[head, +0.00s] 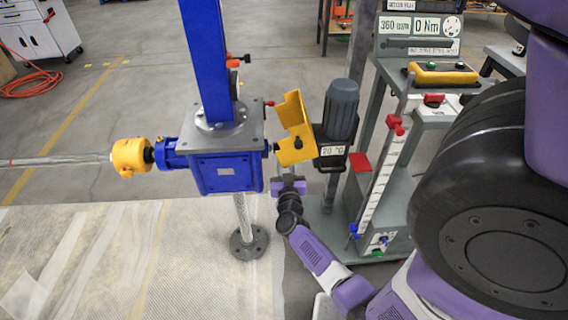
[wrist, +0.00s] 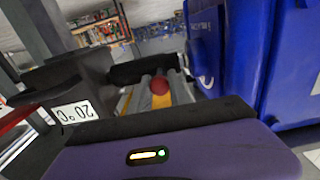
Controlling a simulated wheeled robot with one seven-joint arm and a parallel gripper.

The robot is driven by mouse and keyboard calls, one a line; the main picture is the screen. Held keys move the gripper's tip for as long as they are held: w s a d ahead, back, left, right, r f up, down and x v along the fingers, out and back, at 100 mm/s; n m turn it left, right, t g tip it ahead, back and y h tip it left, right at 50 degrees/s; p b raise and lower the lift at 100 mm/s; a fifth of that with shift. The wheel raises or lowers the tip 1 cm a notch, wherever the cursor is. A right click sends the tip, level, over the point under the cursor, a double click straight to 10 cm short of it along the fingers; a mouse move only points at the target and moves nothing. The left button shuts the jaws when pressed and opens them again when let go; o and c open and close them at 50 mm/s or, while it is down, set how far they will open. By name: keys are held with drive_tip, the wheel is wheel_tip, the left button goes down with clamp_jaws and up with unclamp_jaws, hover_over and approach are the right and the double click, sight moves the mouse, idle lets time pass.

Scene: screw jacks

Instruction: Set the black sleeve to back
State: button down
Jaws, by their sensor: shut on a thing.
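The blue gearbox (head: 227,172) stands at centre left in the head view, its side filling the right of the wrist view (wrist: 285,70). A short dark shaft piece, likely the black sleeve (head: 276,148), shows on its right side, partly hidden by the tilted yellow guard (head: 293,125). My gripper (head: 287,179) reaches up from below, just under the guard. It is shut, apparently on the black sleeve, but the grip itself is hidden. In the wrist view the dark fingers lie across the middle, with a red round part (wrist: 160,87) seen between them.
A dark motor (head: 341,110) with a 20 °C label is close right of the guard. A grey stand (head: 415,50) with a scale and red slider is further right. A yellow coupling (head: 131,156) is left of the gearbox. A post (head: 243,215) stands below it.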

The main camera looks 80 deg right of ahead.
drive_tip(key=s+d, duration=0.1)
drive_tip(key=s, duration=0.5)
drive_tip(key=shift+s+d, duration=0.2)
drive_tip(key=shift+d, duration=0.15)
drive_tip(key=c, duration=1.2)
unclamp_jaws()
drive_tip(key=shift+s, duration=0.1)
drive_tip(key=p+v, duration=0.1)
drive_tip(key=v, duration=0.6)
drive_tip(key=shift+a, duration=0.4)
